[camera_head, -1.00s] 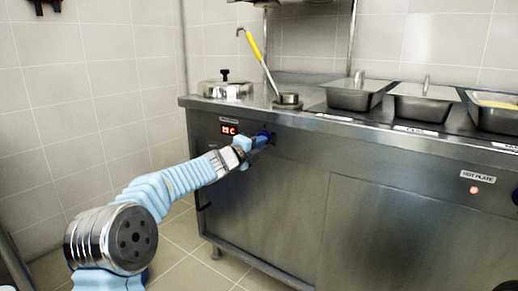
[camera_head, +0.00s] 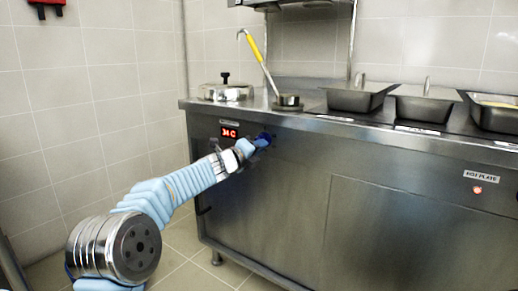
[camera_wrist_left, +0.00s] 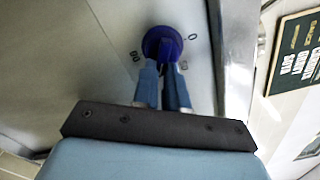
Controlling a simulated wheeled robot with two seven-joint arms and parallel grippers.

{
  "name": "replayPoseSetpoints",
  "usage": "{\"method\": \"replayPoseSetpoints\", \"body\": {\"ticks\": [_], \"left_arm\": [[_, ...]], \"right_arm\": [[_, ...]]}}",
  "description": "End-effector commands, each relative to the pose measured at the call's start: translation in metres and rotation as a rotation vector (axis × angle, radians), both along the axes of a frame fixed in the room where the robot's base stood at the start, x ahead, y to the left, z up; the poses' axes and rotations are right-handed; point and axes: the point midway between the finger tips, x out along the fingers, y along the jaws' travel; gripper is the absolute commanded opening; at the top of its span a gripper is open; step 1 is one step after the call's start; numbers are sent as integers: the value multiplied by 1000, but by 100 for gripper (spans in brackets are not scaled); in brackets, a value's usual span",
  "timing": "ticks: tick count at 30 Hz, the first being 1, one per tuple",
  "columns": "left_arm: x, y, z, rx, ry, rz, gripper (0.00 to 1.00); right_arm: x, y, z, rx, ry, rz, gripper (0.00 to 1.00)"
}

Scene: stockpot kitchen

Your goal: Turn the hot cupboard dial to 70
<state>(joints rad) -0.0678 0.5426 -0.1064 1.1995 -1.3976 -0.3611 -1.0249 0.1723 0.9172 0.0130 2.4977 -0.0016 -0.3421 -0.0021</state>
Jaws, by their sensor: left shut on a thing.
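The hot cupboard dial (camera_head: 267,137) is a blue knob on the upper left of the steel cupboard front. It also shows in the left wrist view (camera_wrist_left: 163,41), with small dark numbers on the panel around it. My left gripper (camera_head: 257,143) is shut on the dial; in the wrist view its two blue fingers (camera_wrist_left: 162,76) sit on either side of the dial's grip bar. The red display (camera_head: 229,132) left of the dial appears to read 34 C. My right gripper is not in view.
The steel counter (camera_head: 300,122) holds a lidded pot (camera_head: 226,92), a yellow-handled ladle (camera_head: 254,48) and covered pans (camera_head: 424,102). A hot plate label (camera_head: 481,177) with a small red light is at right. Open tiled floor (camera_head: 185,238) lies at lower left.

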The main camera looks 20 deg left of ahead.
Motion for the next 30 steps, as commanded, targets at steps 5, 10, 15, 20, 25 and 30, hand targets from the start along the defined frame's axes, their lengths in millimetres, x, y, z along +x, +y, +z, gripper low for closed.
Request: {"method": "replayPoseSetpoints", "body": {"ticks": [5, 10, 15, 20, 25, 30], "left_arm": [[0, -2, -4, 1, 6, -4, 17], [0, -1, -2, 0, 4, -2, 38], [0, -1, -2, 0, 2, -1, 38], [-5, 2, -2, -1, 2, 0, 38], [-34, 13, -3, -2, 1, 0, 38], [-75, 28, -3, -2, 3, 1, 38]], "right_arm": [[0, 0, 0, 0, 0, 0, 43], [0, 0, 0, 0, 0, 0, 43], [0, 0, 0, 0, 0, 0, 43], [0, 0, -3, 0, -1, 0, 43], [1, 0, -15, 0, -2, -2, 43], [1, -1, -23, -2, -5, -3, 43]]}}
